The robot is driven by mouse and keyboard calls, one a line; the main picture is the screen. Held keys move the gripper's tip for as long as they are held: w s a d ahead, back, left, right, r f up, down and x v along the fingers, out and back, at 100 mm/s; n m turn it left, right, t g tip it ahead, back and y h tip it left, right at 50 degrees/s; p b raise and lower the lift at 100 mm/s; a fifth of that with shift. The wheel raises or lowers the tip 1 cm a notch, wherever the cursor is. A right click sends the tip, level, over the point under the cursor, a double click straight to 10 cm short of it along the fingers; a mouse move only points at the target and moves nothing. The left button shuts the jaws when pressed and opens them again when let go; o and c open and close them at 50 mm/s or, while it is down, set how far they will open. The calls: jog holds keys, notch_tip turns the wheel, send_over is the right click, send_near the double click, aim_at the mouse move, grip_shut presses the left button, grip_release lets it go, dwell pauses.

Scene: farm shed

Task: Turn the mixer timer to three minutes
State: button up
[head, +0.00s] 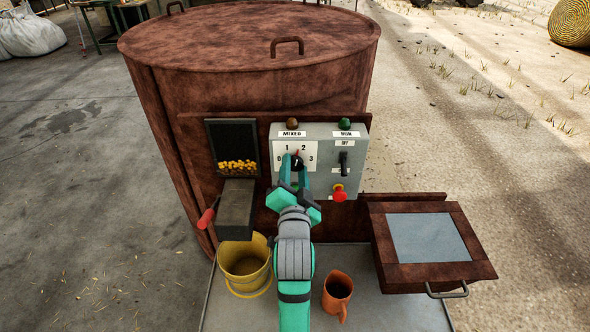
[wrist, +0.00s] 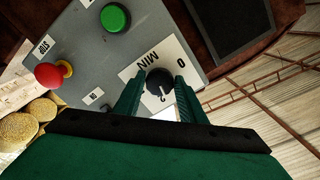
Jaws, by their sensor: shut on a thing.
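In the head view the red mark points up, between 1 and 2. The plate is on the left of the grey control panel (head: 325,186) on the rusty mixer (head: 190,110). My gripper (head: 295,174) is shut on the knob from the front, one green finger on each side. The wrist view shows the knob (wrist: 159,84) between the fingertips, with part of the scale hidden by the fingers.
On the panel's right are a black switch (head: 343,161) and a red stop button (head: 339,193). A green lamp or button (head: 345,124) is above. A hopper window (head: 234,147) and chute (head: 236,209) stand left. Below are a yellow bucket (head: 245,265) and an orange mug (head: 337,291).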

jog(key=m, duration=0.4)
jog(key=shift+m, duration=0.3)
jog(key=m, duration=0.3)
jog(key=shift+m, duration=0.3)
jog(key=m, duration=0.7)
jog(key=o, duration=1)
jog(key=shift+r, duration=0.1)
jog(key=shift+c, duration=0.2)
jog(key=s, duration=1)
jog(key=shift+s, duration=0.4)
